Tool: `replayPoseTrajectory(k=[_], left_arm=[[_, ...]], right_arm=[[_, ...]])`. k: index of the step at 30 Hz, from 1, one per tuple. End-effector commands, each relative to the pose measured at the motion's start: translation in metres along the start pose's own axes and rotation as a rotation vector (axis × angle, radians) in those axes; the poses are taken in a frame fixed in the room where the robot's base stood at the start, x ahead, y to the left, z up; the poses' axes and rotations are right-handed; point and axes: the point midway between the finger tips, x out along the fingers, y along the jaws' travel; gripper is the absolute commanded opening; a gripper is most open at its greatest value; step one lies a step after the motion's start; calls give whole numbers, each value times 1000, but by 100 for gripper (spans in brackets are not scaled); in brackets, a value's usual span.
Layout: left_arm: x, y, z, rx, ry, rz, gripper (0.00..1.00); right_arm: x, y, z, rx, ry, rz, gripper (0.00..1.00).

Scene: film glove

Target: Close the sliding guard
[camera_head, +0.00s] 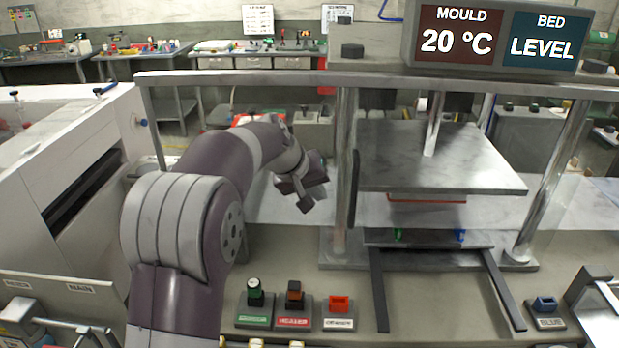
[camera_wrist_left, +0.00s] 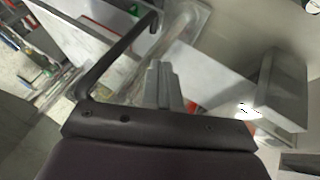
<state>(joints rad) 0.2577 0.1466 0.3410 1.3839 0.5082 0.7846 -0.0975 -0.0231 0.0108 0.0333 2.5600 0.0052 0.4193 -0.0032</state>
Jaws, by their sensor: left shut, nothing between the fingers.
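My left gripper (camera_head: 312,197) is shut and empty, left of the press post in the head view. Its closed fingers also show in the left wrist view (camera_wrist_left: 156,75). A dark upright handle (camera_head: 356,188), which looks like the guard's, stands beside the post, a little right of the gripper and apart from it in the picture. The guard panel itself is clear or hidden, and I cannot make out its edges. In the left wrist view a dark bent bar (camera_wrist_left: 122,54) shows left of the fingers; I cannot tell whether it is the same handle. My right gripper is out of view.
A metal top rail (camera_head: 240,78) runs across the press front. The press plate (camera_head: 440,165) hangs between two posts. A display box (camera_head: 498,36) sits above.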

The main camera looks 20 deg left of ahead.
Motion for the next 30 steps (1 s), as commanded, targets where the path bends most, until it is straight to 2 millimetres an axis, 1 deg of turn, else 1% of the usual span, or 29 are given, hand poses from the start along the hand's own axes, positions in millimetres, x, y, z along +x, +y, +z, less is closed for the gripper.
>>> replayPoseTrajectory(k=[1, 3, 6, 9, 14, 26, 29, 30], left_arm=[[9, 1, 0, 0, -5, 0, 0], [23, 1, 0, -1, -4, 0, 0], [29, 18, -2, 2, -1, 1, 0], [36, 28, -1, 2, -1, 0, 0], [42, 35, 0, 0, 1, -1, 0], [43, 37, 0, 0, 1, -1, 0], [45, 45, 1, 2, 0, -1, 0], [46, 50, 2, 3, 0, 0, 0]], right_arm=[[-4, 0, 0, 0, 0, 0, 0], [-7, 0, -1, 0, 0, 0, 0], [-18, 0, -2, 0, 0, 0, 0], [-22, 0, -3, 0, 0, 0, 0], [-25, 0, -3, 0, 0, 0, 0], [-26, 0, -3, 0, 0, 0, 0], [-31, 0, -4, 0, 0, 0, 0], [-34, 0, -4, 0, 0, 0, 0]])
